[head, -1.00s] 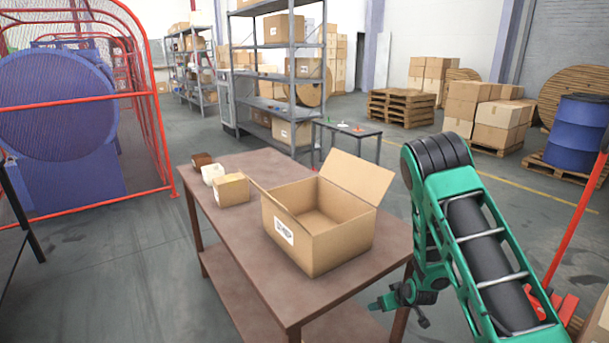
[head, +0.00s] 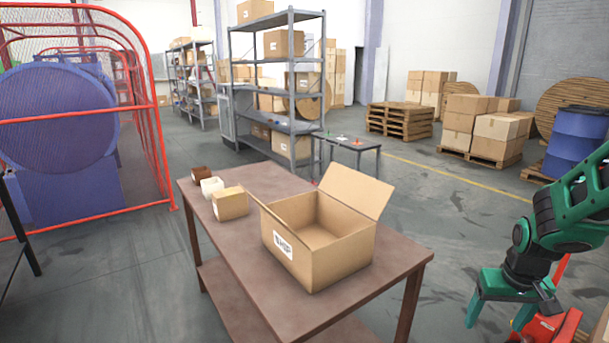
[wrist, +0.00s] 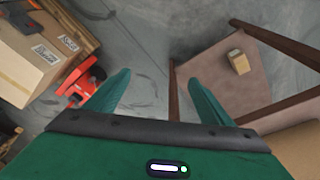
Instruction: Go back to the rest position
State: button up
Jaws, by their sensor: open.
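My gripper (head: 497,318) is at the lower right of the head view, to the right of the brown table and apart from it. Its two green fingers point down, spread and empty. The wrist view shows the same open gripper (wrist: 160,95) with bare floor between the fingers. The brown table (head: 350,311) carries an open cardboard box (head: 315,250) with its flaps up. A small cardboard box (head: 231,204), a white block (head: 211,187) and a dark brown block (head: 200,173) stand at the table's far left end.
A red pallet jack (head: 548,328) is low on the right, close to my gripper; it also shows in the wrist view (wrist: 82,80). A red-framed mesh cage (head: 150,120) stands at left. Grey shelves (head: 280,100) and a blue drum (head: 577,145) are behind.

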jog(key=s+r+m, duration=0.1)
jog(key=s+r, duration=0.2)
jog(key=s, duration=0.3)
jog(key=s+a+r+m+g, duration=0.1)
jog(key=s+r, duration=0.2)
jog(key=s, duration=0.4)
jog(key=s+a+r+m+g+y, duration=0.1)
jog(key=s+r+m, duration=0.1)
jog(key=s+r, duration=0.2)
jog(key=s, duration=0.3)
jog(key=shift+s+a, duration=0.25)
